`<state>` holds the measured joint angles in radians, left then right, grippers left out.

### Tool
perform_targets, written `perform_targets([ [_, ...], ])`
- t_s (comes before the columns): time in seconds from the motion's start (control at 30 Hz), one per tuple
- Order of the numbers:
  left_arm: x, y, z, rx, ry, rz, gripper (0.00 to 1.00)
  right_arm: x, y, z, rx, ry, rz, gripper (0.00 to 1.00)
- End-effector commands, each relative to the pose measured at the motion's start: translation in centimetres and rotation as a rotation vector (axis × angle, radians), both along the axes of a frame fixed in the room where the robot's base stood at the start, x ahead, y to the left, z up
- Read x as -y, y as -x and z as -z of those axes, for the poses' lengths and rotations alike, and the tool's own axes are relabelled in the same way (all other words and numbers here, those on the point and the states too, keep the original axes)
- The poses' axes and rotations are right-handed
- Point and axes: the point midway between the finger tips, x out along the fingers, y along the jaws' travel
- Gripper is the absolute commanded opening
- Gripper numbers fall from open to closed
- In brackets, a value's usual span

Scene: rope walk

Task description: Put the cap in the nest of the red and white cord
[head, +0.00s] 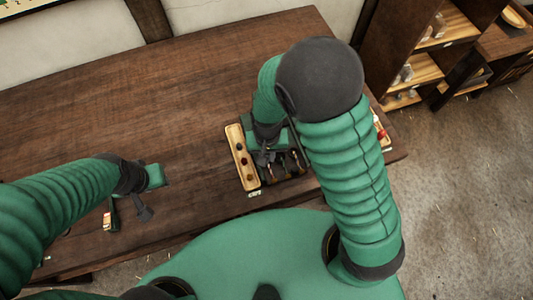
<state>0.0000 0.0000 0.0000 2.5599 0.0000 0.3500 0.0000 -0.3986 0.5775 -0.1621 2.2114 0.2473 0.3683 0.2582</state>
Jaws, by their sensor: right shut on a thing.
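My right gripper (264,155) is over the dark holder (290,180) near the table's front edge, its jaws pointing down. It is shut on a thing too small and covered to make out. Several dark loops, perhaps cords, show in the holder beside the jaws; I cannot tell which is the red and white cord. I cannot pick out the cap for certain. My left gripper (129,208) is low over the left part of the table, away from the holder; its jaw opening is unclear.
A wooden tray (235,136) with a few small dark and reddish round pieces stands left of the holder. Another tray (386,143) with a red piece is partly hidden behind my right arm. The table's (150,95) back is clear.

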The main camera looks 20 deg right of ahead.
Motion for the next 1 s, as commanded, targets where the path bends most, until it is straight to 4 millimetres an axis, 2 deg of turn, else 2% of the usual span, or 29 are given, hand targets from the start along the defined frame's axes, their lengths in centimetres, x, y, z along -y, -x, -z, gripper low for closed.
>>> perform_targets([
  [0.1, 0.0, 0.0, 0.1, 0.000, 0.000, 0.000, 0.36, 0.0, 0.0, 0.2, 0.000, 0.000, 0.000, 0.00],
  [0.13, 0.0, 0.0, 0.1, 0.000, 0.000, 0.000, 0.36, 0.0, 0.0, 0.2, 0.000, 0.000, 0.000, 0.18],
  [0.3, 0.0, 0.0, 0.1, 0.000, 0.000, 0.000, 0.36, 0.0, 0.0, 0.2, 0.000, 0.000, 0.000, 0.38],
  [0.57, 0.0, 0.0, 0.1, 0.000, 0.000, 0.000, 0.36, 0.0, 0.0, 0.1, 0.000, 0.000, 0.000, 0.38],
  [0.67, 0.0, 0.0, -0.5, 0.000, 0.000, 0.000, 0.36, 0.0, 0.0, -0.7, 0.001, 0.000, 0.000, 0.38],
  [0.77, 0.0, 0.0, -0.8, 0.000, 0.000, 0.000, 0.36, -0.1, -0.1, -2.4, 0.004, -0.001, -0.001, 0.38],
  [1.0, 0.0, 0.0, -1.5, 0.000, 0.000, 0.000, 0.36, -0.1, -0.1, -8.9, 0.007, -0.003, -0.002, 0.38],
])
